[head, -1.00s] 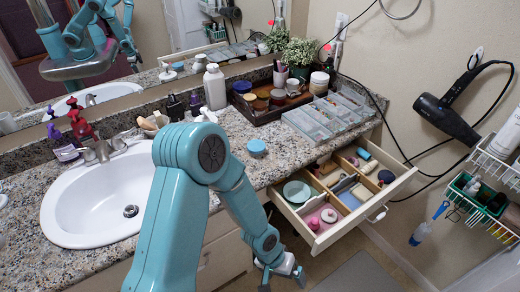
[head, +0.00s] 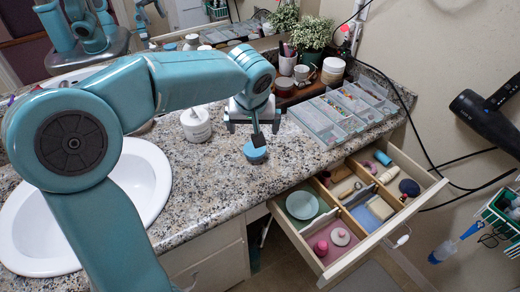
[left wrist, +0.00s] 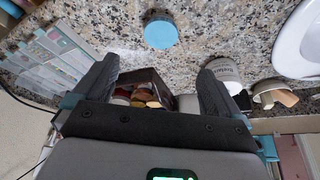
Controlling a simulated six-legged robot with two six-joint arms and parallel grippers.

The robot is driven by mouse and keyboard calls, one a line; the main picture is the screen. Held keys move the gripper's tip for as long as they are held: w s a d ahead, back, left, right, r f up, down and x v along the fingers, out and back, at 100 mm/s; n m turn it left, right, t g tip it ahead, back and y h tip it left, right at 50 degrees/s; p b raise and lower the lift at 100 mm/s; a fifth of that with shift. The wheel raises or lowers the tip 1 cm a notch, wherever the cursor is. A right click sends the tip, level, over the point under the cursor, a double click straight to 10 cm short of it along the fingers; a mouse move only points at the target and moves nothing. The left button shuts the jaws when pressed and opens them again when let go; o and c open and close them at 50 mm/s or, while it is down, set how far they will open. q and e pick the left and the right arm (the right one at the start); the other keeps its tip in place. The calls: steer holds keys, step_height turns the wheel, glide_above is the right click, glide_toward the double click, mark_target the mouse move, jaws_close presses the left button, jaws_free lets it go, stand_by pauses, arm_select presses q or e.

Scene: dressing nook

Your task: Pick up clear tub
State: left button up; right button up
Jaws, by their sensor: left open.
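A small round tub with a blue lid (head: 255,152) stands on the granite counter, near its front edge; I take it to be the clear tub, though its walls are hard to see. In the left wrist view the blue lid (left wrist: 161,33) shows from above, beyond the fingertips. My left gripper (head: 255,128) is just above and behind the tub in the head view, apart from it. In the left wrist view its fingers (left wrist: 157,72) are spread wide with nothing between them. My right gripper is not in view.
An open drawer (head: 290,228) with several small items juts out below the counter, at right. A white jar (head: 196,124) and the sink (head: 30,225) are to the left. A divided tray (head: 318,124) and a dark box of jars (left wrist: 148,75) are behind.

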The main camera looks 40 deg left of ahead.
arm_select(q)
steer(key=b, duration=0.1)
glide_above(253, 149)
steer(key=s+d, duration=0.1)
steer(key=s, duration=0.1)
steer(key=f, duration=0.9)
steer(key=shift+w+d, duration=0.15)
steer(key=shift+w, duration=0.05)
steer(key=x, duration=0.6)
steer(key=shift+w+d+b, duration=0.1)
steer(key=shift+w+b, duration=0.1)
steer(key=shift+b, duration=0.1)
steer(key=c, duration=1.2)
